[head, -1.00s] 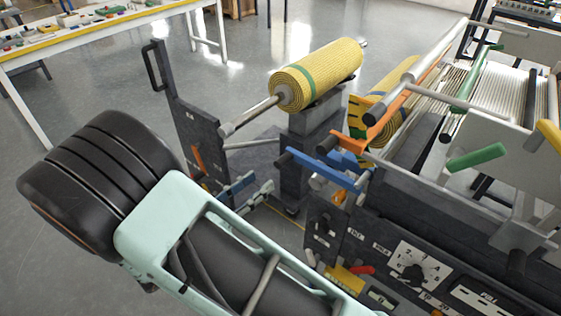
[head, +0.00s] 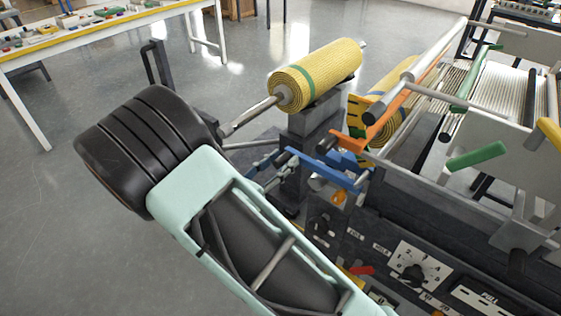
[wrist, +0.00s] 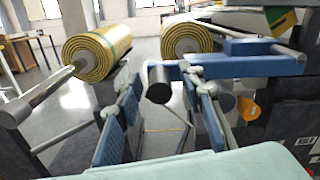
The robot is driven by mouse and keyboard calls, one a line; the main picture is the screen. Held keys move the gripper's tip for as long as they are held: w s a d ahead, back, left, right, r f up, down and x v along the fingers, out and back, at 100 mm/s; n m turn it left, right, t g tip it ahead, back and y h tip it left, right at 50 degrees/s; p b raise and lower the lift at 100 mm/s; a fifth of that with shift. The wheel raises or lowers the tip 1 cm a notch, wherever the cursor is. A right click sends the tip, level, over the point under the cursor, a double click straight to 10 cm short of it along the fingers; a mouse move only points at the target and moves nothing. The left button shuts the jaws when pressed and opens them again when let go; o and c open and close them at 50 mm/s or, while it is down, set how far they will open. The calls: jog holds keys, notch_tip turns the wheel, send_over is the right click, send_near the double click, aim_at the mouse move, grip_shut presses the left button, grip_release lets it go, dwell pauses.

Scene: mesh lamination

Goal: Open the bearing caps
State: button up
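At the near end of the machine, a blue lever-like part (head: 325,168) and an orange one (head: 348,142) stick out to the left; these look like the bearing caps, but I cannot tell if they are open or shut. In the wrist view the blue part (wrist: 255,66) runs across the upper right, beside and partly behind my right finger. My gripper (wrist: 158,88) is open, its blue-grey fingers spread apart. A dark round bar end shows between them; contact cannot be told. In the head view my gripper (head: 275,165) is left of the blue part, partly hidden by my arm.
A yellow mesh roll (head: 315,75) on a shaft stands behind my gripper, with a second yellow roll (head: 398,125) inside the machine. A control panel with a dial (head: 418,268) faces the front. A table (head: 100,22) with small parts stands at the far left. Floor is open at left.

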jog(key=shift+c, duration=0.7)
grip_shut()
